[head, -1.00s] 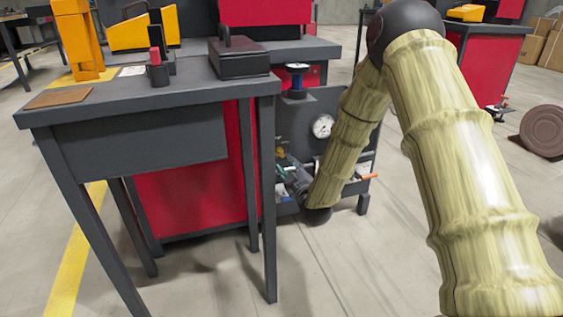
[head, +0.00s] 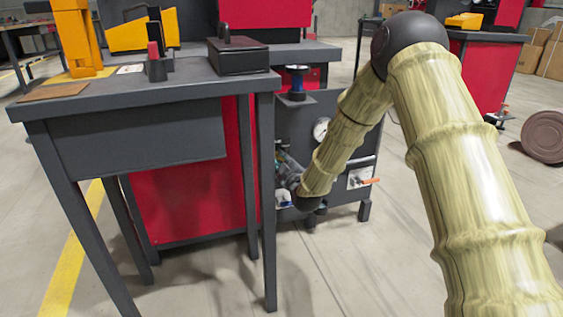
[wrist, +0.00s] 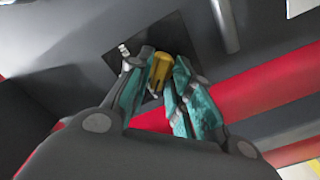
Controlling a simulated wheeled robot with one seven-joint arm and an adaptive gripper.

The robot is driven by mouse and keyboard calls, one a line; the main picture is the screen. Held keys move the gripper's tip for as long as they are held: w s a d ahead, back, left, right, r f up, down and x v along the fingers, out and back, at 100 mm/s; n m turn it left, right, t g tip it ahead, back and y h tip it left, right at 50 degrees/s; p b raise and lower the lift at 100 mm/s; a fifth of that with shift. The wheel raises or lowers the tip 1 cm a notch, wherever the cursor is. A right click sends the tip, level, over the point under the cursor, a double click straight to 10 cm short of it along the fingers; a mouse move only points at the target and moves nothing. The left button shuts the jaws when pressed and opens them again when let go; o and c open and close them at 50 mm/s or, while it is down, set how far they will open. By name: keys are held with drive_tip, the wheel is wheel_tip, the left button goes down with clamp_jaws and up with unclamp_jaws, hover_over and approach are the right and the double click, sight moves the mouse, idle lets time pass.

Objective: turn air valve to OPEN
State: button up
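A yellow handle (wrist: 161,72), which looks like the air valve's, stands in front of a dark square plate in the wrist view. My gripper (wrist: 163,78) has its teal-padded fingers apart, one on each side of the handle. The gaps are narrow, and I cannot tell if either pad touches it. In the head view my gripper (head: 285,172) is low at the front of the dark grey panel (head: 340,105), just right of a table leg. My forearm and the table hide most of the valve there, and its marking is not readable.
A grey table (head: 120,100) stands close on the left.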

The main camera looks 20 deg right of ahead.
clamp_jaws()
drive_tip(key=shift+m+p, duration=0.3)
drive_tip(key=shift+p, duration=0.2)
drive_tip(key=m+p, duration=0.1)
drive_tip(key=p, duration=0.1)
drive_tip(key=shift+r+m+p, duration=0.2)
drive_tip(key=shift+m+p, duration=0.15)
drive_tip(key=shift+m, duration=0.05)
drive_tip(key=m+p, duration=0.9)
drive_tip(key=m, duration=0.1)
drive_tip(key=shift+f+m, duration=0.15)
drive_tip(key=shift+m, duration=0.25)
drive_tip(key=m+p, duration=0.2)
drive_tip(key=m, duration=0.2)
drive_tip(key=shift+f+m, duration=0.15)
drive_tip(key=shift+m, duration=0.15)
